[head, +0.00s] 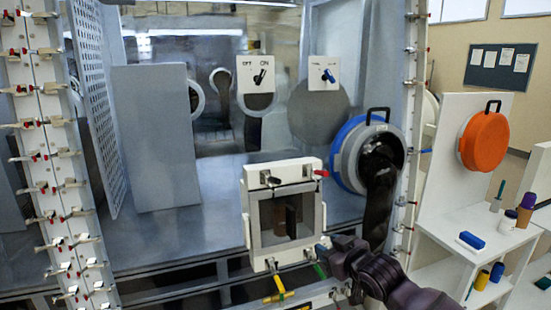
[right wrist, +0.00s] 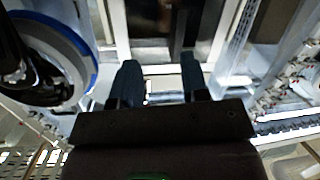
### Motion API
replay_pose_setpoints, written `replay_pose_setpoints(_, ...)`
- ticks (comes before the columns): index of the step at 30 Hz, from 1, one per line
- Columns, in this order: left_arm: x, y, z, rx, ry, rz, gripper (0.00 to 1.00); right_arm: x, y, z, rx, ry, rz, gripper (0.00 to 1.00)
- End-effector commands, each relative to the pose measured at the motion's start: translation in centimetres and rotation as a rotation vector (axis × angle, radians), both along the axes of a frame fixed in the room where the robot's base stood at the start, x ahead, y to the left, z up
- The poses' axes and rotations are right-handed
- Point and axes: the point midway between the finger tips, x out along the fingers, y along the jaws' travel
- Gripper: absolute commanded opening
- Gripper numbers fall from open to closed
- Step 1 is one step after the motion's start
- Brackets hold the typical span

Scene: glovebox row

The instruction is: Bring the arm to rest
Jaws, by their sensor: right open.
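My right gripper (head: 322,259) is in the lower middle of the head view, its arm coming in from the lower right. It is beside the lower right corner of a white-framed window door (head: 249,215). I cannot tell whether it touches the frame. In the right wrist view the two dark fingers (right wrist: 160,76) stand apart with nothing between them. My left gripper is not in view.
A blue-ringed port (head: 343,155) with a black glove (head: 380,195) hangs close above my right arm. An orange round cover (head: 484,140) is on a white panel at right. Clamp-lined posts (head: 50,150) border the glovebox.

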Motion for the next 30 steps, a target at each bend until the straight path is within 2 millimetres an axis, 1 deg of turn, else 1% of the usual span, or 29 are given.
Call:
replay_pose_setpoints(1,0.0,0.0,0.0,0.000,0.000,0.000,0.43,-1.3,-0.5,-1.2,0.014,-0.016,-0.016,0.41)
replay_pose_setpoints(5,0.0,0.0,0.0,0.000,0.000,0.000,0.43,-4.1,-2.1,-3.5,0.027,-0.063,-0.064,0.41)
replay_pose_setpoints(9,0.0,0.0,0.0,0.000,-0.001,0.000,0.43,-7.5,-4.1,-6.2,0.034,-0.083,-0.129,0.41)
replay_pose_setpoints(11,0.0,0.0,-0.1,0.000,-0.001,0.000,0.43,-9.0,-5.1,-7.4,0.035,-0.083,-0.160,0.41)
replay_pose_setpoints(17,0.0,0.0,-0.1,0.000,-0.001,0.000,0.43,-14.7,-8.5,-11.9,0.034,-0.039,-0.272,0.41)
replay_pose_setpoints(23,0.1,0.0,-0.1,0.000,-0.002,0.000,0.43,-21.6,-11.8,-17.0,0.030,0.071,-0.392,0.41)
replay_pose_setpoints(24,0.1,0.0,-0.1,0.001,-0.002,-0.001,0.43,-23.1,-12.3,-18.1,0.031,0.100,-0.415,0.41)
replay_pose_setpoints(26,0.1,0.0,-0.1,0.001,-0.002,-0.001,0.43,-25.3,-13.0,-19.6,0.034,0.145,-0.447,0.41)
replay_pose_setpoints(27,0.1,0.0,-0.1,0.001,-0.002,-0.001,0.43,-26.8,-13.4,-20.6,0.035,0.174,-0.466,0.41)
replay_pose_setpoints(30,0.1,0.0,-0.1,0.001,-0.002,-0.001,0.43,-30.0,-14.1,-22.8,0.035,0.239,-0.501,0.41)
